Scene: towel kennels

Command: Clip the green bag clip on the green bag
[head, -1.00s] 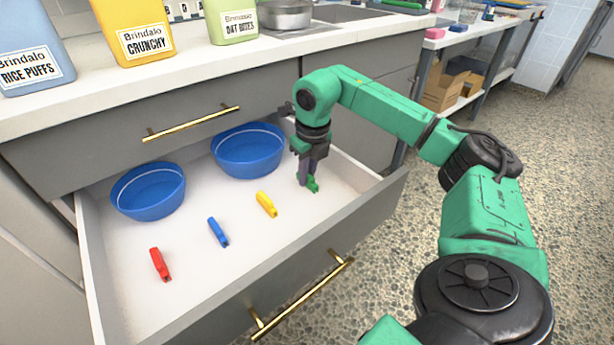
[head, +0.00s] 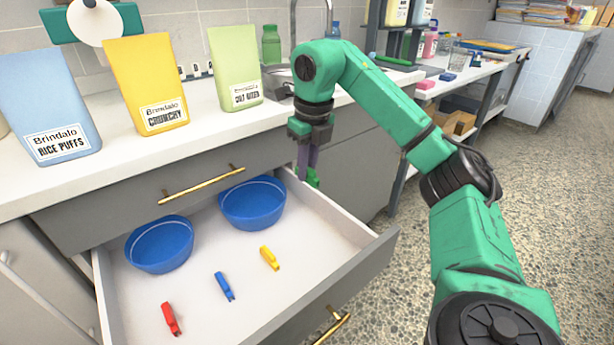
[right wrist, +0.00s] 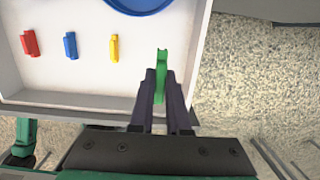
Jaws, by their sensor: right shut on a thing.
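My right gripper (head: 308,172) is shut on the green bag clip (head: 313,178), above the right side of the open drawer. In the right wrist view the green clip (right wrist: 161,66) sticks out between the dark fingers (right wrist: 162,98). The green bag (head: 239,68) stands upright on the counter, at the right end of the row of bags, behind and left of the gripper. It is apart from the clip. My left gripper is not in view.
A red clip (head: 171,319), a blue clip (head: 225,286) and a yellow clip (head: 269,258) lie in the drawer (head: 345,228) with two blue bowls (head: 160,246). A yellow bag (head: 143,85) and a blue bag (head: 50,105) stand on the counter.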

